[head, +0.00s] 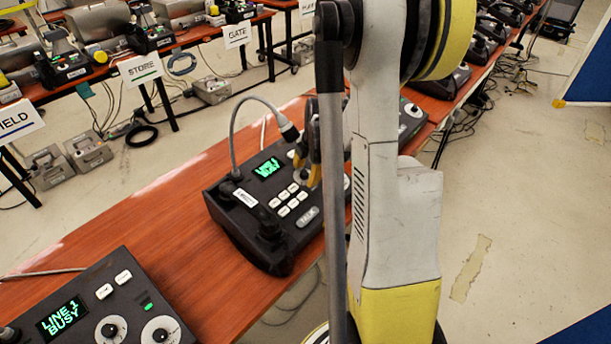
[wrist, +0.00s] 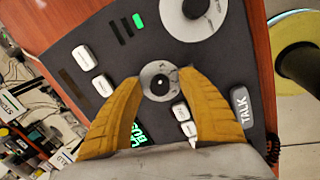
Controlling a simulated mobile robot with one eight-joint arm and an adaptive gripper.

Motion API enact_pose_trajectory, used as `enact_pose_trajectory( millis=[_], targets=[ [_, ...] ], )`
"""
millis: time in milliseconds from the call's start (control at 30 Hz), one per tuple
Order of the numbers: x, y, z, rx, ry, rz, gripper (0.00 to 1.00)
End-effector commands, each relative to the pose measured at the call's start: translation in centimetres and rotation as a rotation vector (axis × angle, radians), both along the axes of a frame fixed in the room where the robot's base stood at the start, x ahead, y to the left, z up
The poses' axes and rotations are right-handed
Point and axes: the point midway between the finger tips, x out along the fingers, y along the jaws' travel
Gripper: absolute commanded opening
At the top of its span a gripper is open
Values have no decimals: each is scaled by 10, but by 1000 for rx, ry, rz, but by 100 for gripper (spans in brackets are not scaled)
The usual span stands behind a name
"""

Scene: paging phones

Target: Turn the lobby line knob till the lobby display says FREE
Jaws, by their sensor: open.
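A dark paging phone (head: 295,235) with a small white label, too blurred to read surely, stands on the red-brown table in the head view. Its green display (head: 268,169) appears to say BUSY; the line above is unclear. In the wrist view the display (wrist: 139,134) is mostly hidden by a finger. A small round knob (wrist: 158,80) with a pale dial and dark centre lies between my fingertips. My gripper (head: 308,165) is open over the phone, its yellow fingers on either side of the knob; I cannot tell whether they touch it.
A similar phone (head: 128,290) at the front left shows LINE 1 BUSY. On my phone, white keys (wrist: 90,57), a larger dial (wrist: 194,12) and a TALK key (wrist: 241,107) lie close to the fingers.

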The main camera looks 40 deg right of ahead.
Motion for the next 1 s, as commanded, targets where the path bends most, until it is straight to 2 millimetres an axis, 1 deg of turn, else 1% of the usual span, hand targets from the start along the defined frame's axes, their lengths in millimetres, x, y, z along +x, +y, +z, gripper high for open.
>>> enact_pose_trajectory(
  millis=[233, 267, 300, 367, 400, 767, 1000],
  targets=[
    [0, 0, 0, 0, 0, 0, 46],
    [0, 0, 0, 0, 0, 0, 41],
    [0, 0, 0, 0, 0, 0, 29],
    [0, 0, 0, 0, 0, 0, 11],
    [0, 0, 0, 0, 0, 0, 0],
    [0, 0, 0, 9, 1, -35, 0],
    [0, 0, -1, 44, 5, -165, 0]
  ],
)
